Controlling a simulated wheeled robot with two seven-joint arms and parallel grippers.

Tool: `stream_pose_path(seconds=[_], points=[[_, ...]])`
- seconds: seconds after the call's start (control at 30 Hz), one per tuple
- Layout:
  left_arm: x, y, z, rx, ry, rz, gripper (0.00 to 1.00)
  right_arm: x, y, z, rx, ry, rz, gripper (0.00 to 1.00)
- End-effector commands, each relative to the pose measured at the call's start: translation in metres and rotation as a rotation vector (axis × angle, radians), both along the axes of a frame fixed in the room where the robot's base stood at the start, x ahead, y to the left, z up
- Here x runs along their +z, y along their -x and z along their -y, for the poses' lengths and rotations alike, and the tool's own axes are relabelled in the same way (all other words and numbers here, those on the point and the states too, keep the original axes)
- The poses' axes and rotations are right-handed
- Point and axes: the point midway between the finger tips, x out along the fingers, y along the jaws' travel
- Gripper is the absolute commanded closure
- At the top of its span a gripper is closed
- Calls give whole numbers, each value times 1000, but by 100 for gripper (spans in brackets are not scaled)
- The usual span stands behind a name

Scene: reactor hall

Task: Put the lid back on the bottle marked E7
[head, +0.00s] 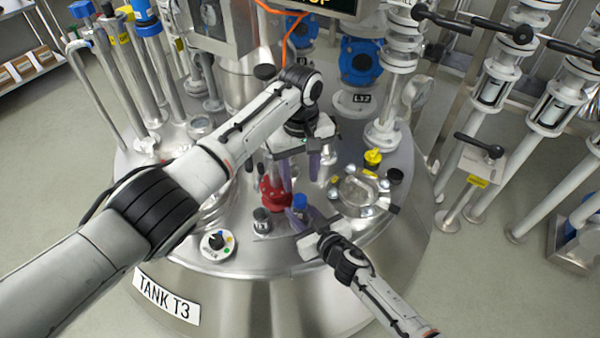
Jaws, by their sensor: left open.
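My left gripper (298,172) is open, with its purple fingers pointing down over the middle of the tank top. I see nothing clearly held between them. My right gripper (303,216) comes in from the lower right, its purple fingers low by a small blue-topped item (300,203). Whether they grip this item, I cannot tell. A small clear jar with a dark top (262,220) stands just left of the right gripper. No E7 mark is readable, so I cannot tell which item is that bottle or where its lid is.
Pipes and a blue valve (361,60) crowd the back. The front rim is fairly clear.

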Motion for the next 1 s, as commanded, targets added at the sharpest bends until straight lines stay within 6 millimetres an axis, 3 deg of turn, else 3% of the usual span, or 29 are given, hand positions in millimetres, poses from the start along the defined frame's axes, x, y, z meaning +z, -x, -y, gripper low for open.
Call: stream_pose_path(seconds=[0.2,0.6,0.77,1.0], points=[[10,1,-1,159,-2,0,58,0,0,0,0,0,0,100],[8,1,0,169,-2,-3,58,0,0,0,0,0,0,100],[-8,2,0,168,-4,-5,58,0,0,0,0,0,0,100],[-48,2,0,168,-4,-5,58,0,0,0,0,0,0,100]])
